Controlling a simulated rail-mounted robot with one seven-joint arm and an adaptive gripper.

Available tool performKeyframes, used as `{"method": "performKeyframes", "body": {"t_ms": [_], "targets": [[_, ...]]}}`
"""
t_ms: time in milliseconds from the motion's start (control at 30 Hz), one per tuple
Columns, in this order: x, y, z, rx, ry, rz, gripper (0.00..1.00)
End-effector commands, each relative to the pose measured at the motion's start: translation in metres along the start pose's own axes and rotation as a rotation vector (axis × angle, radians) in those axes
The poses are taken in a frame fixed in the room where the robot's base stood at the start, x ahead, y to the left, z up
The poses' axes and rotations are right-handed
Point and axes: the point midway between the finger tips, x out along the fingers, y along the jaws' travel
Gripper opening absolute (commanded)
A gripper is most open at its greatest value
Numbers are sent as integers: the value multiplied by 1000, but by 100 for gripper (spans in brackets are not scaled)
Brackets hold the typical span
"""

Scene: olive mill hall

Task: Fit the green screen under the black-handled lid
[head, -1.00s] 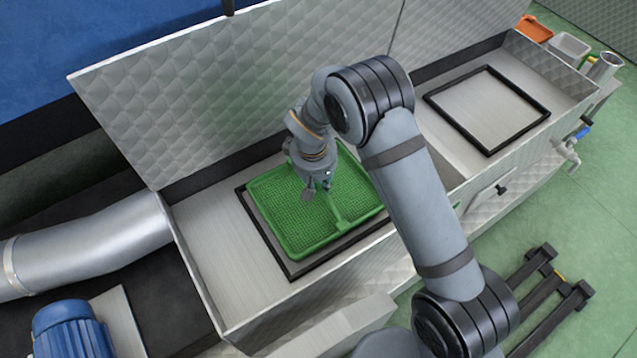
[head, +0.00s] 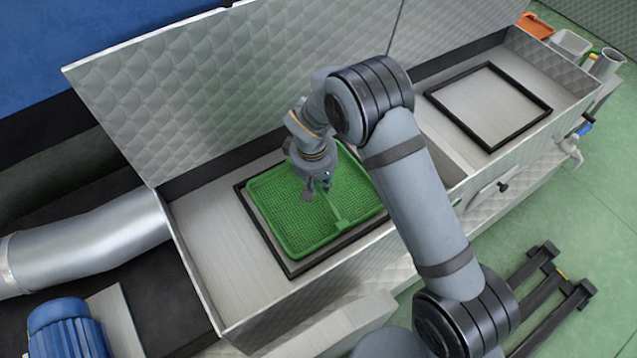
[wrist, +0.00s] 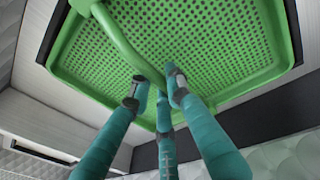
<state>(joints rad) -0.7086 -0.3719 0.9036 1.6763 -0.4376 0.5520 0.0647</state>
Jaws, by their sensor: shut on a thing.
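The green screen (head: 290,226) is a perforated tray with a raised rim and a green bar across it. It lies over a black rectangular frame (head: 266,254) in the left bay, slightly off the frame's outline; whether it touches the frame I cannot tell. My gripper (head: 316,194) is above the screen's middle. In the wrist view my gripper (wrist: 160,88) is shut on the bar of the green screen (wrist: 200,45). A quilted metal lid (head: 230,85) stands open behind the left bay. A black handle (head: 503,187) shows on the right front wall.
The right bay holds an empty black frame (head: 488,106). An orange tray (head: 535,27), a white bin (head: 570,44) and a metal cylinder (head: 606,64) stand at the far right. A blue motor (head: 65,328) and silver duct (head: 90,243) are at left.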

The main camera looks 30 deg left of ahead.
Motion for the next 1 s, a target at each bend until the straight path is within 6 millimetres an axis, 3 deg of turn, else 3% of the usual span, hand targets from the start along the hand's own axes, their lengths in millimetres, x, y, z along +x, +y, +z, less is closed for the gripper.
{"method": "performKeyframes", "body": {"t_ms": [900, 933, 1000], "targets": [[14, -2, 0, 0, 3, 0, 0], [14, -2, 0, 0, 3, 0, 19], [14, -2, 0, 0, 3, 0, 23]]}}
